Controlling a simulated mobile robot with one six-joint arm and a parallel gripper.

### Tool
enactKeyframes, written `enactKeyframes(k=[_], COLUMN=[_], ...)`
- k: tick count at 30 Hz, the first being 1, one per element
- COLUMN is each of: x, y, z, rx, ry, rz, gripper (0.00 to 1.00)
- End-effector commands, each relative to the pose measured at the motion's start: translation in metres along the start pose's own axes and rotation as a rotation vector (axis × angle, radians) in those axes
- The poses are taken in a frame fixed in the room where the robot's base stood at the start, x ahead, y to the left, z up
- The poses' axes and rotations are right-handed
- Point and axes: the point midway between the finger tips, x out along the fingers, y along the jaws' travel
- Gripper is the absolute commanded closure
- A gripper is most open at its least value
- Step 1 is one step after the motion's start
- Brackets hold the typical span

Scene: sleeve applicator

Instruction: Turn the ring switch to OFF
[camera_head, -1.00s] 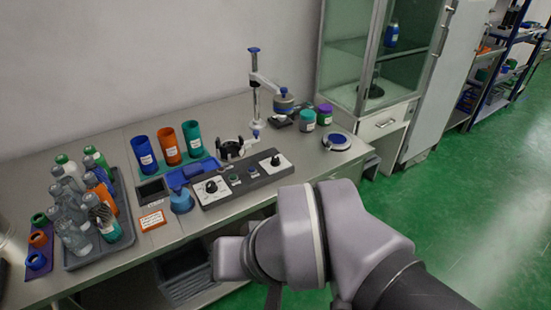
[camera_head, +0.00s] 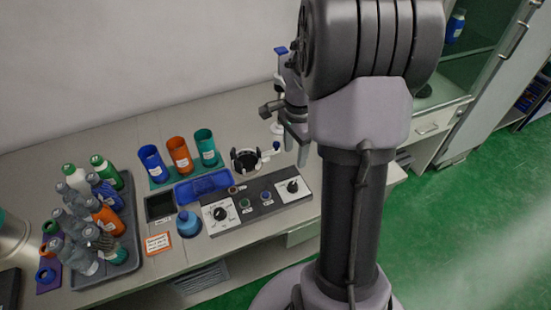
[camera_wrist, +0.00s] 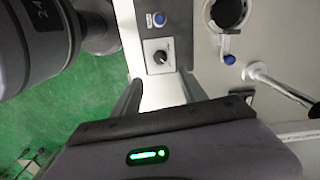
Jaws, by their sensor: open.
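The dark control panel (camera_head: 256,203) lies on the bench and carries two black rotary knobs on white plates. The left knob (camera_head: 219,213) and the right knob (camera_head: 292,187) both show. Their lettering is too small to read, so I cannot tell which is the ring switch. In the wrist view one knob (camera_wrist: 161,57) on its white plate lies just beyond my fingertips, with a blue button (camera_wrist: 159,19) farther along the panel. My gripper (camera_wrist: 160,88) is open and empty, its fingers apart. In the head view my gripper (camera_head: 296,142) is partly hidden by my arm, above the panel's right end.
A black ring holder (camera_head: 246,161) stands behind the panel, with a post (camera_wrist: 280,87) close to my gripper. Blue, orange and teal cups (camera_head: 180,155) stand behind left.

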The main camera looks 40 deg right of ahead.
Motion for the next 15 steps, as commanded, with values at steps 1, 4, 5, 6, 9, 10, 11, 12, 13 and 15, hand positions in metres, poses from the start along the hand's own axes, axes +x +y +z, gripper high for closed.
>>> enactKeyframes(k=[1,4,5,6,9,10,11,12,13,15], x=[0.022,0.054,0.064,0.076,0.103,0.11,0.117,0.124,0.129,0.137], y=[0.001,0.001,0.001,0.001,0.001,0.001,0.001,0.001,0.0,0.0], z=[0.0,0.001,0.001,0.001,0.001,0.001,0.001,0.001,0.001,0.001], rx=[-0.002,-0.003,-0.002,-0.003,-0.004,-0.004,-0.004,-0.004,-0.005,-0.005], ry=[-0.001,-0.002,-0.002,-0.002,-0.002,-0.002,-0.002,-0.001,-0.001,-0.001], rz=[0.003,0.003,0.004,0.003,0.002,0.003,0.002,0.002,0.001,0.001], gripper=[0.5,0.5,0.5,0.5,0.5,0.5,0.5,0.5,0.5,0.5])
